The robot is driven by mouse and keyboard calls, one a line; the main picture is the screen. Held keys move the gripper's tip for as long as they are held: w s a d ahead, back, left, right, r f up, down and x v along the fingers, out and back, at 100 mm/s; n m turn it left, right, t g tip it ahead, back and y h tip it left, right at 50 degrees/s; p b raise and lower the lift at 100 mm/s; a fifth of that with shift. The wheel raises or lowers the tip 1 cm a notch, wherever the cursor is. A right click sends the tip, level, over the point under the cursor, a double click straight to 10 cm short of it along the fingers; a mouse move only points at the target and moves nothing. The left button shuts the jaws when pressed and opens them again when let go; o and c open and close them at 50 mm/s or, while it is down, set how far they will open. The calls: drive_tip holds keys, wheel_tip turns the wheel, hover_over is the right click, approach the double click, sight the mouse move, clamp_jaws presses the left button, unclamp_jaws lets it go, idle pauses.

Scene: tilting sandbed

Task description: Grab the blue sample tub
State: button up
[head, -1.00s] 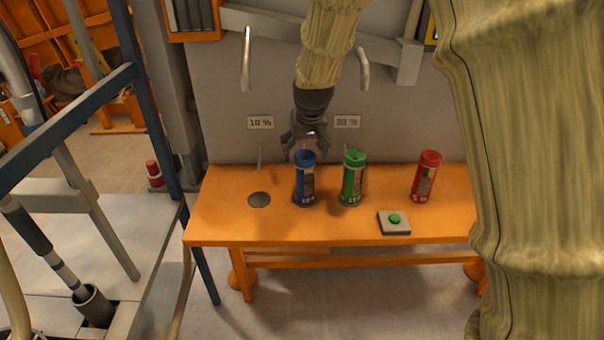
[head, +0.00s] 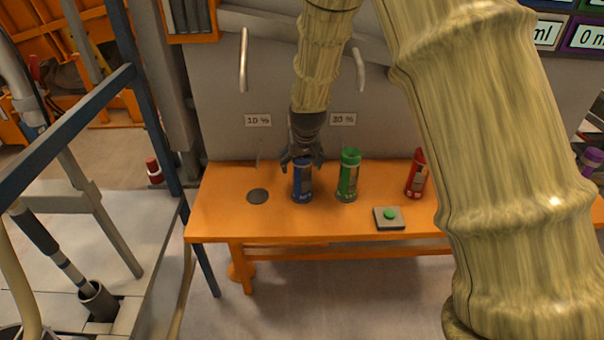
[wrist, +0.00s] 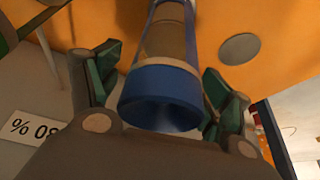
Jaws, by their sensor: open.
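The blue sample tub (head: 302,185) stands upright on the orange bench, left of the green tub. My gripper (head: 302,160) is pointed down over its top, with fingers on either side of the rim. In the wrist view the blue tub (wrist: 162,95) sits between my open gripper's (wrist: 160,85) green-padded fingers. A gap shows on the left side; the right finger is close to the tub, and I cannot tell if it touches. The top edge of the tub is partly hidden by my gripper in the head view.
On the orange bench (head: 222,215) stand a green tub (head: 348,176) close to the right and a red tub (head: 416,176) further right. A green button box (head: 389,217) lies in front. A dark round disc (head: 257,196) is to the left. A grey panel stands behind.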

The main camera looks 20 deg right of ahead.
drive_tip(key=c, duration=1.3)
drive_tip(key=shift+w+r, duration=0.1)
